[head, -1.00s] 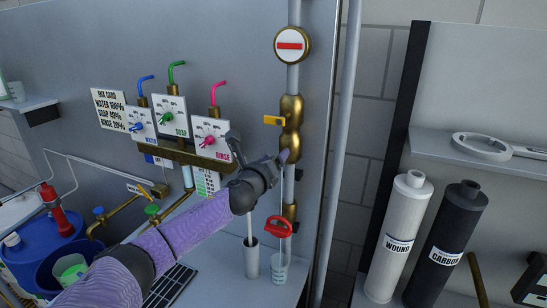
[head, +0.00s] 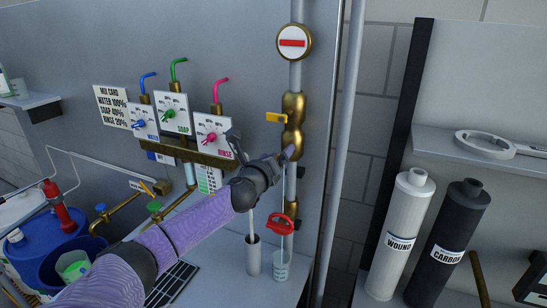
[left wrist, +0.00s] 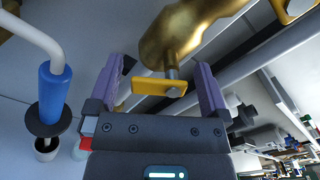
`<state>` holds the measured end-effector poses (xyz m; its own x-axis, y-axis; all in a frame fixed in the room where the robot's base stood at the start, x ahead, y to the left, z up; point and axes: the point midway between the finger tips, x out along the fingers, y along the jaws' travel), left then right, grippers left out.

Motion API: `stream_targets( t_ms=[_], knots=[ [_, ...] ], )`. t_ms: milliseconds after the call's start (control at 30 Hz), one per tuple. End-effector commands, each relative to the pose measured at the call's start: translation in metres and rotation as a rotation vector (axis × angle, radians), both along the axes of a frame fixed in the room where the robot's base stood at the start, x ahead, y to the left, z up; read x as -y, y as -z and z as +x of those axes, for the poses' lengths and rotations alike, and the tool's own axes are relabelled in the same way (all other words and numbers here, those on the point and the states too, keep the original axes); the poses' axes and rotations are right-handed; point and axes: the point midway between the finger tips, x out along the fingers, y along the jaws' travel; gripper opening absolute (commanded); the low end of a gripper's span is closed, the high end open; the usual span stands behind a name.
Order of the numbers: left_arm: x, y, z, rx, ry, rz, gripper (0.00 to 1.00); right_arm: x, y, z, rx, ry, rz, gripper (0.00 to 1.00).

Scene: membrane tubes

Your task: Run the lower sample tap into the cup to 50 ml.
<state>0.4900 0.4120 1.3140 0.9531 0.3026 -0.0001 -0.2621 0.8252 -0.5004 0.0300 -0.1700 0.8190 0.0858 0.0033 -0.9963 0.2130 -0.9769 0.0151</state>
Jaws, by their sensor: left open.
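My left gripper (head: 287,155) is open beside the vertical pipe, below the upper yellow lever (head: 276,118). In the left wrist view, a yellow lever (left wrist: 160,87) on a brass valve (left wrist: 190,28) lies between the open fingers (left wrist: 160,92); I cannot tell whether they touch it. The clear cup (head: 281,270), with faint markings, stands on the bench below a red loop handle (head: 284,222). I cannot make out any liquid level in it. My right gripper is not in view.
A grey holder (head: 253,258) with a thin stem stands just left of the cup; a blue handle (left wrist: 54,95) shows in the left wrist view. Dosing dials (head: 172,114) are on the panel at left. Wound (head: 402,225) and carbon (head: 451,240) cartridges stand at right.

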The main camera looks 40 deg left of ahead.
Motion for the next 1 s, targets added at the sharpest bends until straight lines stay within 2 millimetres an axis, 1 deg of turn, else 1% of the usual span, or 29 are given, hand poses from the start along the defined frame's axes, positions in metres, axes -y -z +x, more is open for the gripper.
stream_targets(
  t_ms=[67,167,400,500,600,733,1000],
  knots=[
    [0.001,0.001,-0.004,-0.001,0.001,0.002,1.00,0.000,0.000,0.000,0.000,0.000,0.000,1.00],
    [0.005,0.002,-0.017,-0.004,0.002,0.003,1.00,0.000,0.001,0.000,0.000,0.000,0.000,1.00],
    [0.019,0.003,-0.061,-0.006,0.002,0.004,1.00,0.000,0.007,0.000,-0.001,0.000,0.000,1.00],
    [0.025,0.002,-0.076,-0.005,0.003,0.002,1.00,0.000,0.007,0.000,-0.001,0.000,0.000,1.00],
    [0.027,0.001,-0.086,-0.003,0.001,0.000,1.00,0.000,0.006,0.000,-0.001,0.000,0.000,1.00],
    [0.029,0.000,-0.093,0.000,0.000,0.001,1.00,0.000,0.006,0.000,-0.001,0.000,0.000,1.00],
    [0.030,0.000,-0.094,0.000,0.000,0.000,1.00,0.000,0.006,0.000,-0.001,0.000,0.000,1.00]
  ],
)
